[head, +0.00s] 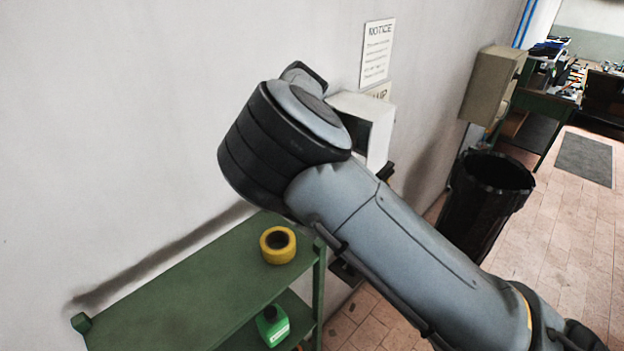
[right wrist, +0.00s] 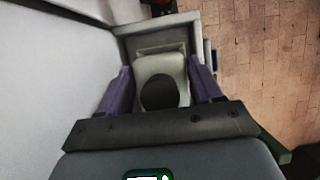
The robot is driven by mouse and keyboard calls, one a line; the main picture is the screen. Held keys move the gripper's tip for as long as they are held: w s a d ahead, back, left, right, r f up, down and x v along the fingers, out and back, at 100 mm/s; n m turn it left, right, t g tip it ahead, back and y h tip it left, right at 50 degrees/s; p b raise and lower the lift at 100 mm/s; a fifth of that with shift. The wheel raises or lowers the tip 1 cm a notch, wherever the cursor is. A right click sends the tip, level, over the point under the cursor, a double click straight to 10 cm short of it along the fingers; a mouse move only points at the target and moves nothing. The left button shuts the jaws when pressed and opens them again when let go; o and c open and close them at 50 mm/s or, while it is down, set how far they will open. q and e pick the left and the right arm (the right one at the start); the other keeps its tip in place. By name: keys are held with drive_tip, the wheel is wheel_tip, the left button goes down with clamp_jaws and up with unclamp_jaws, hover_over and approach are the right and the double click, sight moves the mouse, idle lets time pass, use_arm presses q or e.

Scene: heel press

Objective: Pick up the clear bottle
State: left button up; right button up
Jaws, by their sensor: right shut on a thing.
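In the right wrist view, a pale, whitish bottle (right wrist: 150,68) with a dark round cap (right wrist: 159,93) is between the purple fingers of my right gripper (right wrist: 160,85). I take it to be the clear bottle. The gripper is shut on it, one finger on each side. A pale box-like frame surrounds the bottle's far end. In the head view my right arm crosses the middle and hides its gripper and the bottle. My left gripper is in neither view.
A white wall box (head: 379,131) with a dark opening is behind my arm. A green shelf (head: 180,300) holds a yellow tape roll (head: 267,254); a green bottle (head: 272,327) stands lower. A black bin (head: 476,215) and a beige wall cabinet (head: 490,85) are right.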

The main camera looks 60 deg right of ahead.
drive_tip(key=shift+r, duration=0.1)
drive_tip(key=shift+c, duration=0.9)
drive_tip(key=shift+r, duration=0.5)
drive_tip(key=r+b, duration=0.1)
drive_tip(key=r, duration=0.4)
drive_tip(key=r+b, duration=0.1)
drive_tip(key=r, duration=0.2)
drive_tip(key=shift+s+a+r+b, duration=0.1)
drive_tip(key=shift+s+r+b, duration=0.05)
drive_tip(key=shift+s+b, duration=0.2)
drive_tip(key=s+a+b, duration=0.2)
drive_tip(key=s+b, duration=0.2)
drive_tip(key=s, duration=0.5)
drive_tip(key=shift+r, duration=0.3)
